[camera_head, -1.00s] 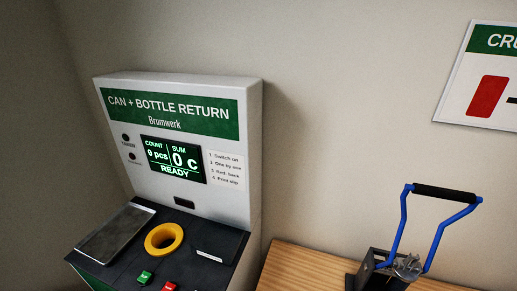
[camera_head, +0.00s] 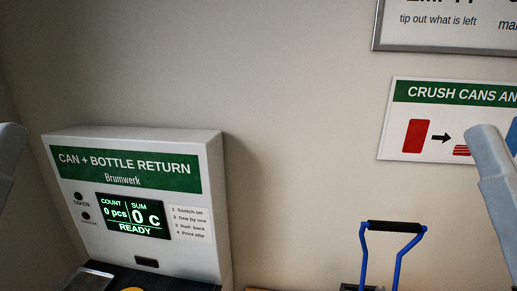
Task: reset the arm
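Two grey links of my arms show at the picture's edges, one at the far left and one at the right. Neither of my grippers is in the head view. The view is mostly of the back wall, with a can and bottle return machine (camera_head: 212,175) at the lower left. Its green-lit screen (camera_head: 133,217) reads COUNT 0 pcs, SUM 0 c, READY.
A can crusher with a blue frame and black handle (camera_head: 394,226) stands at the lower right, its base cut off. A crushing sign (camera_head: 391,132) and part of another sign (camera_head: 385,30) hang on the wall. The worktop is almost wholly out of view.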

